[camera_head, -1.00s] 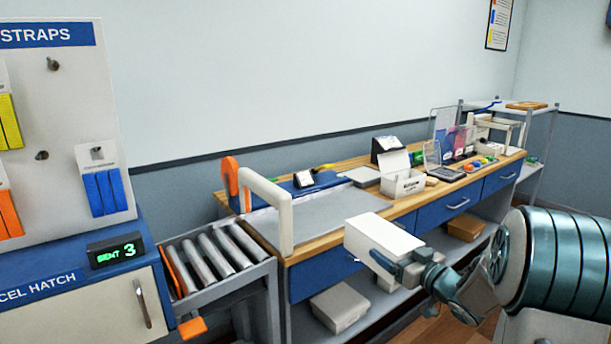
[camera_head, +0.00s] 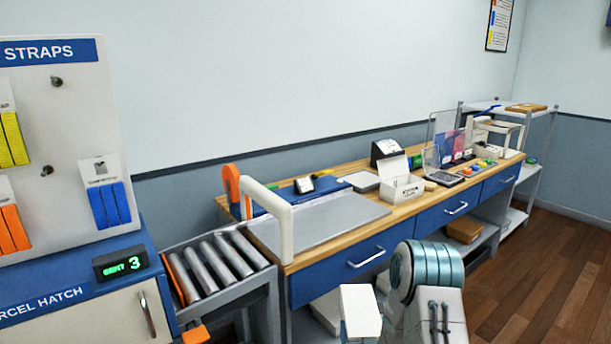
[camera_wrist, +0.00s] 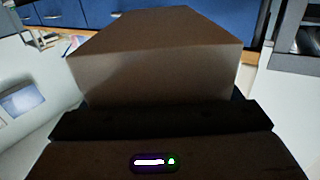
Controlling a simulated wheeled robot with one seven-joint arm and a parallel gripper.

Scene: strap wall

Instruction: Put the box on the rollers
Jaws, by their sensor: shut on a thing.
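A white box (camera_head: 360,311) is in front of the workbench at the lower middle of the head view. In the wrist view the box (camera_wrist: 160,65) fills the middle, shaded brownish, right against the dark jaws. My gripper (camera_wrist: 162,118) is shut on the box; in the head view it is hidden. The rollers (camera_head: 212,266) are several grey cylinders in a metal frame at the left end of the workbench, with a bare top. The box is to the right of the rollers and nearer to me, apart from them.
A white arch (camera_head: 287,228) stands at the bench's left end, beside the rollers. The parcel hatch cabinet (camera_head: 85,315) is left of the rollers, and an orange piece (camera_head: 196,335) sticks out below them. The grey bench mat (camera_head: 325,222) is clear.

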